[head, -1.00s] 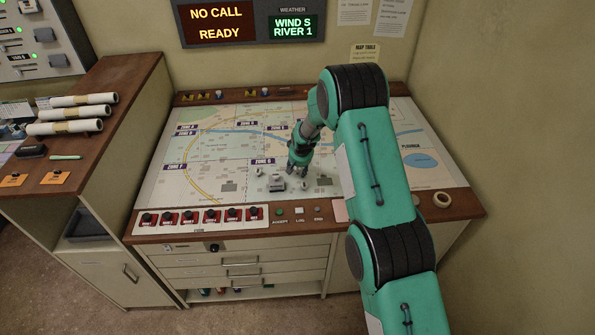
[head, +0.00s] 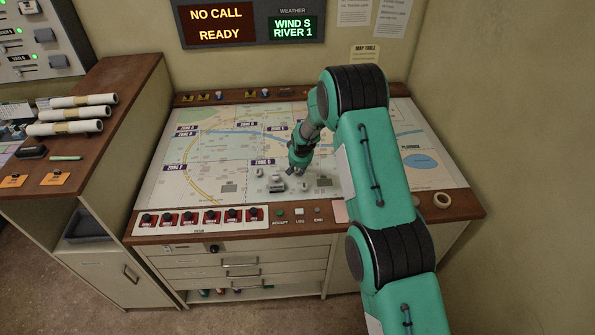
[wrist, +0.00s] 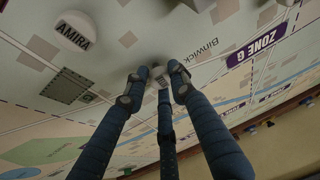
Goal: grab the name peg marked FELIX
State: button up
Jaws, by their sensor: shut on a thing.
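My gripper (wrist: 157,83) is shut on a small white name peg (wrist: 160,72) in the wrist view, with its fingers close around it. The lettering on this peg cannot be read, so I cannot tell whose name it bears. A round white peg marked AMIRA (wrist: 75,32) stands on the map apart from my fingers. In the head view my gripper (head: 298,168) is low over the map near the ZONE G label (head: 264,162). Small white pieces stand close by, including one to its left (head: 258,172). No FELIX lettering is legible.
The map table (head: 160,180) has a row of red-based switches (head: 200,217) along its front edge. A tape roll (head: 442,200) lies at the front right. Rolled papers (head: 70,114) lie on the left cabinet. A wall stands close at the right.

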aim_at(298, 171)
jog(key=shift+r, duration=0.1)
jog(key=shift+r, duration=1.5)
jog(key=shift+s+r, duration=0.2)
jog(key=shift+s, duration=0.1)
jog(key=s, duration=0.5)
jog(key=s+d+r, duration=0.1)
jog(key=s, duration=0.4)
jog(key=s+d, duration=0.1)
jog(key=s, duration=0.4)
jog(key=shift+s+r+b, duration=0.1)
jog(key=shift+r+b, duration=0.1)
jog(key=shift+b, duration=0.15)
